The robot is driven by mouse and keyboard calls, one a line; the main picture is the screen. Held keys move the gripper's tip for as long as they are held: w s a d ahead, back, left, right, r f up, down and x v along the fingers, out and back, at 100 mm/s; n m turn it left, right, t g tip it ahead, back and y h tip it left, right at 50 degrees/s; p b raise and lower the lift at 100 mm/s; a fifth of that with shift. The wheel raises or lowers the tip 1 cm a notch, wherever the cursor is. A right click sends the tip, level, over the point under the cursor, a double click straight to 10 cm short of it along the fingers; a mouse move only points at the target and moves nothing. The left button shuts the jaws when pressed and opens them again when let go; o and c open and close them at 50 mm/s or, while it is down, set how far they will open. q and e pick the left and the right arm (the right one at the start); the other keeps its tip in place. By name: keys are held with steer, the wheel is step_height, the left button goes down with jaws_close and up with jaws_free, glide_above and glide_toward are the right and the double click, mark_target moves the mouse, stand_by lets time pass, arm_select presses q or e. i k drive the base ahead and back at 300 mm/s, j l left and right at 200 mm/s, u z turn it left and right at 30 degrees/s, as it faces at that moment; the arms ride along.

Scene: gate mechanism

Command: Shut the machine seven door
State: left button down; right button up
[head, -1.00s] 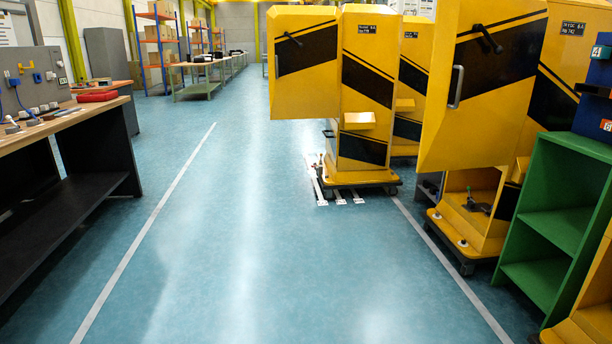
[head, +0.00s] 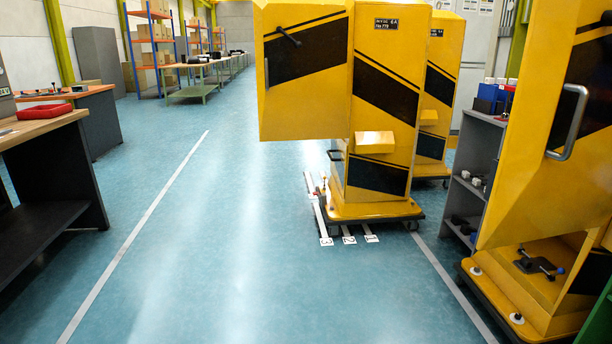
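Several yellow machines with black panels stand along the right side in the head view. The middle machine (head: 380,100) has a yellow door (head: 303,110) with a black panel and a dark handle, swung out to the left. The near right machine has a large yellow door (head: 535,110) with a grey bar handle (head: 568,122), standing out to the left over its open lower bay (head: 540,285). The label (head: 386,24) on the middle machine is too small to read surely, so I cannot tell which is machine seven. Neither of my grippers is in view.
A clear blue floor lane (head: 230,240) runs ahead between white lines. A workbench (head: 45,150) stands at the left. A grey shelf (head: 472,190) stands between the machines. White floor strips with number tags (head: 345,240) lie by the middle machine's wheeled base.

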mark_target(303, 93)
steer(key=i, duration=1.75)
steer(key=z, duration=0.05)
